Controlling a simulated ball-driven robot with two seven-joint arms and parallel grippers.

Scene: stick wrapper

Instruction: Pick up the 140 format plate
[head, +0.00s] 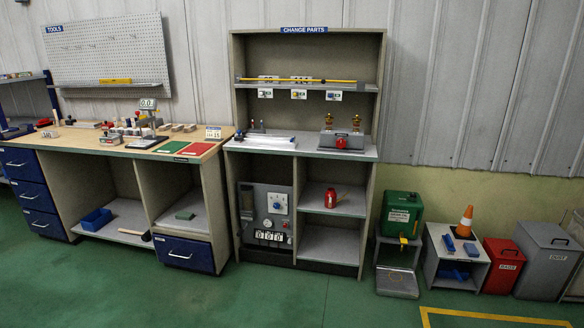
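No plate readably marked 140 can be made out, as the labels are too small to read. A tall open cabinet (235,110) with a "CHANGE PARTS" sign (304,30) stands against the back wall. Three small tags hang on its upper shelf edge: a left tag (265,93), a middle tag (298,94) and a right tag (333,96). A long yellow bar (325,81) lies along that shelf, with small pale pieces partly behind it. A flat whitish item (263,141) lies on the cabinet's counter. Neither gripper is in view.
A wooden-topped workbench (105,149) stands left, crowded with small tools and red and green mats. A grey box with brass-coloured fittings (341,140) sits on the counter. A green container (401,214), red bin (503,266) and grey bin (545,260) stand right. The green floor in front is clear.

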